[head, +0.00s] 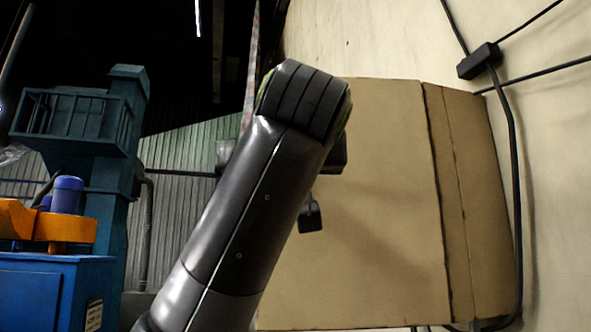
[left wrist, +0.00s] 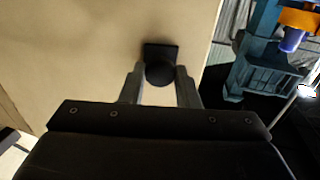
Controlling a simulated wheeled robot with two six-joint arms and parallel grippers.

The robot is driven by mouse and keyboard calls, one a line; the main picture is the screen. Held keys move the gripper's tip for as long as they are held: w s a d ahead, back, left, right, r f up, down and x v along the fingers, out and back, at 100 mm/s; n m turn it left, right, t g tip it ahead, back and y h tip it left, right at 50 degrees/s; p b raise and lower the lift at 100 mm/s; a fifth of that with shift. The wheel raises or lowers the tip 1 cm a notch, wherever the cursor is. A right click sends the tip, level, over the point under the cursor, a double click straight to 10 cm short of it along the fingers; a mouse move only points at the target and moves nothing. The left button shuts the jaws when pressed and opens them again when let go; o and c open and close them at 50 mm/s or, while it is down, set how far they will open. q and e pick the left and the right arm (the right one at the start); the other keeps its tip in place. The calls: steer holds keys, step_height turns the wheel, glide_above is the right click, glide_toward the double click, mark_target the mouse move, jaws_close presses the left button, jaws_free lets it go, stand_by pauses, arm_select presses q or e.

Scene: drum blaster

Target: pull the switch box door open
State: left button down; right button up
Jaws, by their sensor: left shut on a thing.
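The switch box (head: 480,210) is a tan case on the pale wall. Its large flat door (head: 385,200) faces my arm in the head view, and the door also fills much of the left wrist view (left wrist: 90,45). A black round knob on a square plate (left wrist: 161,50) sits near the door's right edge in the left wrist view. My left gripper (left wrist: 160,76) has its two fingers on either side of the knob, shut on it. In the head view my left arm hides most of the gripper. I cannot tell whether the door stands ajar.
Black cables and a small junction block (head: 480,60) run along the wall (head: 370,35) at the right. A blue machine (head: 60,285) with an orange part (head: 62,228) stands at the left. The space between the machine and the box looks dark and open.

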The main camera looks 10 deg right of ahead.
arm_select(q)
steer(key=shift+r, duration=0.1)
steer(key=c, duration=1.1)
jaws_free()
steer(key=shift+s, duration=0.1)
step_height(320, 180, up, 10)
steer(key=p, duration=0.9)
